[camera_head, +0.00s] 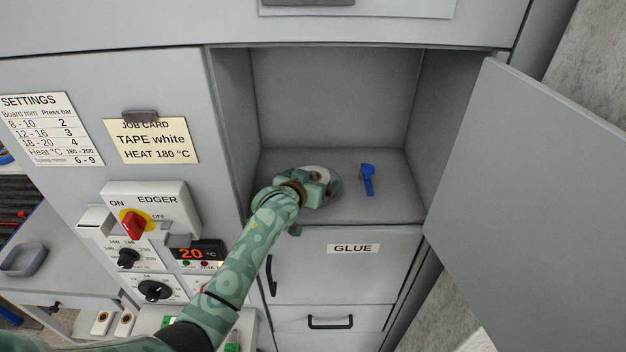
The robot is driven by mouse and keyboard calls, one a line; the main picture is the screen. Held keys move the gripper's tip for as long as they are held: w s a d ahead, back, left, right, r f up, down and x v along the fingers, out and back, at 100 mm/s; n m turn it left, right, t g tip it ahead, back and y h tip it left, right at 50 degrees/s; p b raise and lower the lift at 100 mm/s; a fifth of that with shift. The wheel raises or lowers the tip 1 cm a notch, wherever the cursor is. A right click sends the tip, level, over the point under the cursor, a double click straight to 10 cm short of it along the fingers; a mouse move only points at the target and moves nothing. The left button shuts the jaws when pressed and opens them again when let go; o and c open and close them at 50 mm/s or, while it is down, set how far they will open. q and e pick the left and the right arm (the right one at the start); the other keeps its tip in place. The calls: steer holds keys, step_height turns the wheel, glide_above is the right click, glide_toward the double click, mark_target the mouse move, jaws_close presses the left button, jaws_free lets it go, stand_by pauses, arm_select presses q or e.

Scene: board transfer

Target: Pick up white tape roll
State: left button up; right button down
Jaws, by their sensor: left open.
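The white tape roll (321,173) lies on the floor of the open cupboard compartment, toward its left side. My left gripper (318,192) is at the roll, over its near part, and hides much of it. The gripper is open. I cannot tell whether its fingers touch the roll. My right gripper is not in view.
A blue object (367,179) lies right of the roll in the compartment. The cupboard door (540,190) stands open at the right. A job card (152,141) reads "TAPE white". The edger switch box (146,210) is left of my arm.

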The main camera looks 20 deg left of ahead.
arm_select(q)
steer(key=shift+s, duration=0.2)
steer(key=c, duration=0.9)
steer(key=shift+w, duration=0.1)
steer(key=shift+c, duration=0.3)
steer(key=shift+r, duration=0.15)
